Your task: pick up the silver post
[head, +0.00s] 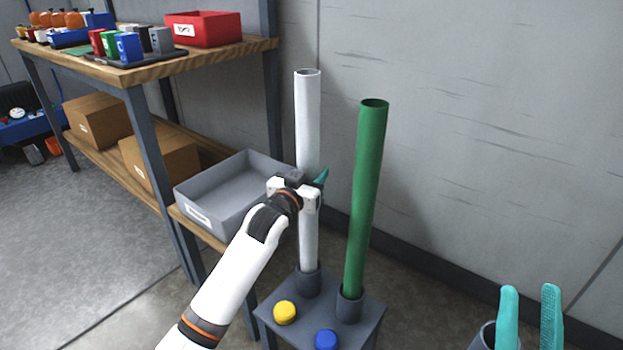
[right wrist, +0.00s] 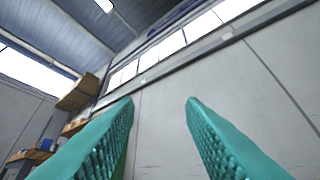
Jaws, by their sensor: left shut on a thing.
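The silver post (head: 308,120) is a pale, upright tube in the head view. Its lower end sits in a round socket of the grey stand (head: 270,318). My left gripper (head: 310,190) is shut around the post at about mid-height; the arm and jaws hide part of it there. My right gripper (head: 529,318) is at the lower right of the head view, open and away from the post. In the right wrist view its two teal fingers (right wrist: 160,125) are wide apart with nothing between them.
A green post (head: 367,190) stands close to the right in the stand's other socket. A yellow cap (head: 285,312) and a blue cap (head: 327,341) are on the stand. A grey tray (head: 202,217) on a shelf is close at left. The wall is behind.

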